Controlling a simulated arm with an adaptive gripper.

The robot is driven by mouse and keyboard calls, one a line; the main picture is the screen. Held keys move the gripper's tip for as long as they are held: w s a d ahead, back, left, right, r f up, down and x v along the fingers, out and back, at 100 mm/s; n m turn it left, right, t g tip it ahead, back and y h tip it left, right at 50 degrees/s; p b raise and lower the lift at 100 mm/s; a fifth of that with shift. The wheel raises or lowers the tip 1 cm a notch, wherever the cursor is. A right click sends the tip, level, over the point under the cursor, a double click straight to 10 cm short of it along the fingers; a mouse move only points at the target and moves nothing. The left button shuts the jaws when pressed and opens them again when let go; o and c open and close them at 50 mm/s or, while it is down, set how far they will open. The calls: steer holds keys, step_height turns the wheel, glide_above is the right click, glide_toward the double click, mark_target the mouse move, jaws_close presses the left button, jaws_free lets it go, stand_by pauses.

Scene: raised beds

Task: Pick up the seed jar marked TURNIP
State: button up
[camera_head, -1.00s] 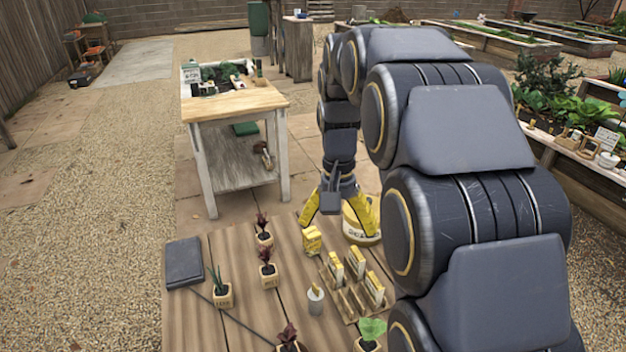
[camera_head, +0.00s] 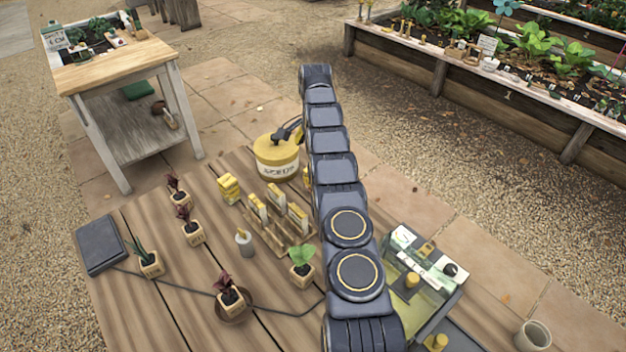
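No label reading TURNIP is legible, so I cannot tell which thing is that seed jar. A round yellow tub (camera_head: 277,158) with a pale band of dark lettering stands at the table's far edge. My arm runs up through the middle of the view and hides my gripper for the most part. A dark piece and a small yellow piece show at the arm's left edge near the tub. They may belong to my gripper, but its fingertips are not clear. A clear-sided box (camera_head: 428,302) with yellow-topped things stands right of my arm.
A wooden rack (camera_head: 283,238) holds yellow packets, with another yellow packet (camera_head: 229,188) beside it. Several potted seedlings, a small grey bottle (camera_head: 245,243) and a dark flat box (camera_head: 101,245) stand on the left side. A cable crosses the table. A cup (camera_head: 533,336) is at lower right.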

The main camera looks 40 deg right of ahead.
steer(key=f, duration=0.2)
steer(key=shift+d+f, duration=0.2)
steer(key=shift+f, duration=0.1)
step_height(320, 180, down, 6)
steer(key=shift+a+r, duration=0.1)
steer(key=shift+r, duration=0.1)
steer(key=c, duration=1.2)
